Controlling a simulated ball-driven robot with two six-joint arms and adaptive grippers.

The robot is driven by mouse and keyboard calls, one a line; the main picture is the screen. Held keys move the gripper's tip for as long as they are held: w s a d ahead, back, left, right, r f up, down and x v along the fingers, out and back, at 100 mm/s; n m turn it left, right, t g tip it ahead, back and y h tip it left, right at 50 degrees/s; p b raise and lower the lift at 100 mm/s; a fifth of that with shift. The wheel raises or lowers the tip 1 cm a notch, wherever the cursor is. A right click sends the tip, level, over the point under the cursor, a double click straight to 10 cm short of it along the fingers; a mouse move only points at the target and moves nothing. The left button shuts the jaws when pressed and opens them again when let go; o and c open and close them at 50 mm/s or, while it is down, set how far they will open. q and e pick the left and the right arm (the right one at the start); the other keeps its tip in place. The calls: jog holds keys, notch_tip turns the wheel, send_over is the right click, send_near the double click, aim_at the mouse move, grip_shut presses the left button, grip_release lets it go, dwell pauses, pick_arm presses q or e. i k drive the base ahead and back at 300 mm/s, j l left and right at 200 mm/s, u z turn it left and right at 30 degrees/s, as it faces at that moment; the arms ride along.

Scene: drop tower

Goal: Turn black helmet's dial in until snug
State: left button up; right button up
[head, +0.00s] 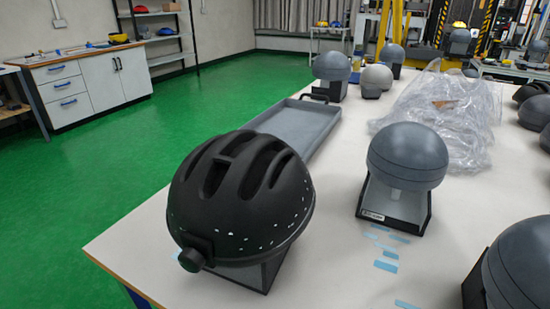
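The black helmet (235,195) sits on a headform with a dark stand at the front left of the white table. It has several long vents and small white specks along its lower side. Its round black dial (191,260) sticks out at the lower front, facing me and a little to the left. Neither of my grippers shows in the head view, and nothing touches the helmet or the dial. The helmet's inside and far side are hidden.
A bare grey headform (408,155) on a stand is right of the helmet; another headform (520,265) is at the right edge. A grey tray (305,125) and clear plastic (440,110) lie behind. Blue strips (386,266) lie on the table (340,270), whose front middle is otherwise clear.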

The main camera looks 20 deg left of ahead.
aim_at(191, 260)
jog(key=k+j+u, duration=0.1)
jog(key=u, duration=0.25)
jog(key=k+j+u, duration=0.1)
jog(key=u, duration=0.3)
jog(key=i+j, duration=0.05)
jog(key=j, duration=0.05)
